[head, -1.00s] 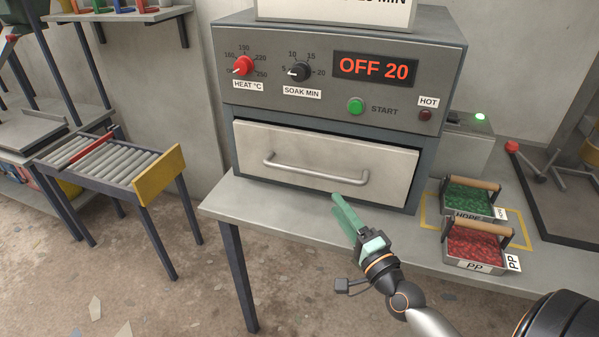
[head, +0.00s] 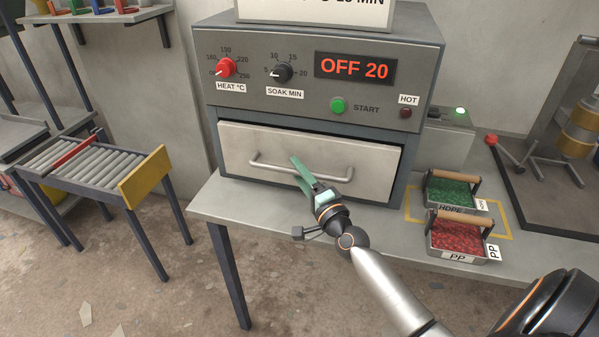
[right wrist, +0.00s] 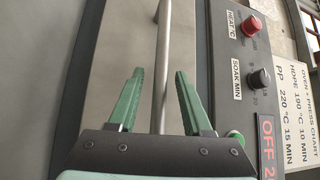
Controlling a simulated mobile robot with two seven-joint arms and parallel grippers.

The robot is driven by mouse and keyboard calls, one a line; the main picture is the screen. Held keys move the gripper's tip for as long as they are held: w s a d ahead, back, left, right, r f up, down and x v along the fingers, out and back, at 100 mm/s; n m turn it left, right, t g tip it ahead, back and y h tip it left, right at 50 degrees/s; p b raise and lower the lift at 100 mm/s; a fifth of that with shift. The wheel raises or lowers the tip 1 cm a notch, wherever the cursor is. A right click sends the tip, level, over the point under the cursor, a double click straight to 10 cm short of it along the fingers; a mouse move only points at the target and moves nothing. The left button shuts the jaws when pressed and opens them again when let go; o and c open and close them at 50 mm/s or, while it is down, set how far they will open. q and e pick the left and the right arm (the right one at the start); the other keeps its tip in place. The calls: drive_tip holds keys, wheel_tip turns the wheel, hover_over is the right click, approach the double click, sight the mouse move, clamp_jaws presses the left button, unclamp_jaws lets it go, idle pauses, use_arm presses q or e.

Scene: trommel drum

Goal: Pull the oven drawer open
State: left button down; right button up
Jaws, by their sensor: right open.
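The oven drawer (head: 232,146) is a pale metal front below the dark control panel and looks shut. Its horizontal bar handle (head: 262,163) runs across the middle of the front. My right gripper (head: 302,172) is open, its green fingers pointing at the handle near its middle. In the right wrist view the handle (right wrist: 163,70) runs up the picture between the two spread fingertips (right wrist: 159,72), apart from both. The drawer front (right wrist: 122,50) lies behind it. My left gripper is not in view.
The oven panel (head: 330,108) reads OFF 20. Two trays of pellets, green (head: 452,192) and red (head: 456,238), sit on the bench (head: 215,205) right of the oven. A roller table (head: 145,176) stands to the left, with open floor between.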

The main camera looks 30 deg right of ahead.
clamp_jaws()
idle(0.4)
idle(1.0)
